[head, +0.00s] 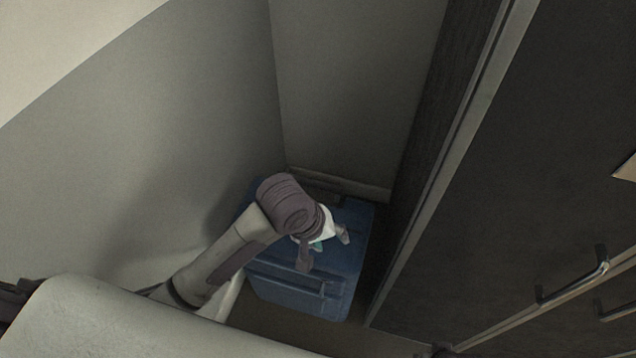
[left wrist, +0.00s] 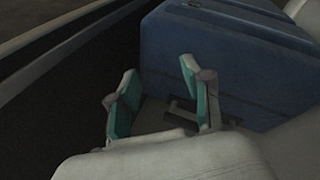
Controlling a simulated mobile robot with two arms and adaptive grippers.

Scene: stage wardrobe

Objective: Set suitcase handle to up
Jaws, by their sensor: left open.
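The blue suitcase (head: 300,298) stands on the floor in the corner, and its blue side also fills the upper right of the left wrist view (left wrist: 225,60). My left gripper (head: 325,248) is over the suitcase's top in the head view. In the left wrist view its two fingers with teal pads (left wrist: 158,82) are spread apart, with nothing held between them. A dark bracket-like part (left wrist: 182,112) shows behind the fingers; I cannot tell whether it is the suitcase handle or whether it is up. My arm hides part of the suitcase top. My right gripper is not in view.
Pale walls (head: 170,140) meet behind and left of the suitcase. A dark wardrobe (head: 530,180) with metal bar handles (head: 575,282) stands close on the right, leaving a narrow gap. Little floor shows in front of the suitcase.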

